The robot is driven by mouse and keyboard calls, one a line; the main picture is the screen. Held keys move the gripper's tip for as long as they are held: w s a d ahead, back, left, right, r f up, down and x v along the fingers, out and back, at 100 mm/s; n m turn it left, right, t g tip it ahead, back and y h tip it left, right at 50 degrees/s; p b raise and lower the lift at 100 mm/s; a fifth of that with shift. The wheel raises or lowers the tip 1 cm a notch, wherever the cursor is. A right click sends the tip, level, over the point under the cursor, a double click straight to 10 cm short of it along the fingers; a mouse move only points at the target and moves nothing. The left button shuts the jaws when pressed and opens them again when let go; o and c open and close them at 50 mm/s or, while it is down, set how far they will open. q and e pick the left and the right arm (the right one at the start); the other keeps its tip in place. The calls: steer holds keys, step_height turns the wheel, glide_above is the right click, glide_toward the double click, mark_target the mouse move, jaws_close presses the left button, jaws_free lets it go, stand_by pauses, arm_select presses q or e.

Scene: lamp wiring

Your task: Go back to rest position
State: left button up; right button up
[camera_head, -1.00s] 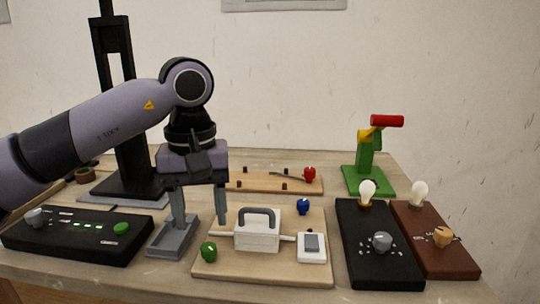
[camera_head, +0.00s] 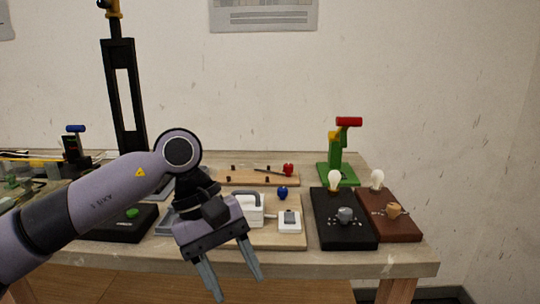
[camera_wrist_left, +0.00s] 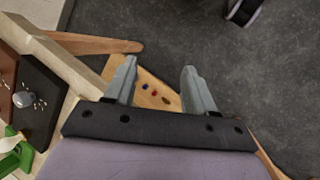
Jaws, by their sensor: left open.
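My left gripper (camera_head: 238,280) is open and empty in the head view. It hangs in front of the table's front edge, fingers pointing down. In the left wrist view its two fingers (camera_wrist_left: 160,85) stand apart with nothing between them. Behind it on the table (camera_head: 395,262) are a wooden board with a white handled box (camera_head: 249,211), a blue knob (camera_head: 282,193) and a white switch (camera_head: 289,221). The gripper touches none of these. My right gripper is in neither view.
Black (camera_head: 343,232) and brown (camera_head: 400,228) boards with bulbs stand at the table's right. A green stand with a red top (camera_head: 346,147) is behind them. A black board (camera_head: 120,228) is partly hidden by my left arm. Floor (camera_wrist_left: 210,40) is free before the table.

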arm_select(q)
steer(key=s+d+r+n+h+p, duration=0.25)
steer(key=d+n+h, duration=0.25)
steer(key=n+h, duration=0.35)
steer(key=s+d+r+n+h+p, duration=0.1)
steer(key=s+d+r+n+h, duration=0.3)
steer(key=n+h, duration=0.45)
steer(key=w+a+f+n+t+y+p, duration=0.15)
steer(key=a+f+n+t+y, duration=0.45)
steer(key=n, duration=0.6)
steer(key=w+a+f+n+t+y+p, duration=0.1)
steer(key=w+a+f+n+t, duration=0.15)
steer(key=n+t, duration=0.65)
steer(key=w+a+f+n+t+y+p, duration=0.1)
steer(key=w+a+f+n+t+y, duration=0.3)
steer(key=n, duration=1)
steer(key=s+a+f+n+g+y+p, duration=0.1)
steer(key=s+a+f+n+g+y, duration=0.2)
steer(key=s+f, duration=0.5)
steer(key=s+a+f+n+g+y+p, duration=0.1)
steer(key=s+a+f+n+g+y, duration=0.2)
steer(key=s+a+f+n+y, duration=0.2)
steer(key=s+a+f+n, duration=0.3)
steer(key=f+n, duration=0.2)
steer(key=f, duration=0.1)
steer(key=shift+a+f+n, duration=0.2)
steer(key=shift+f+n, duration=0.1)
steer(key=shift+f, duration=0.05)
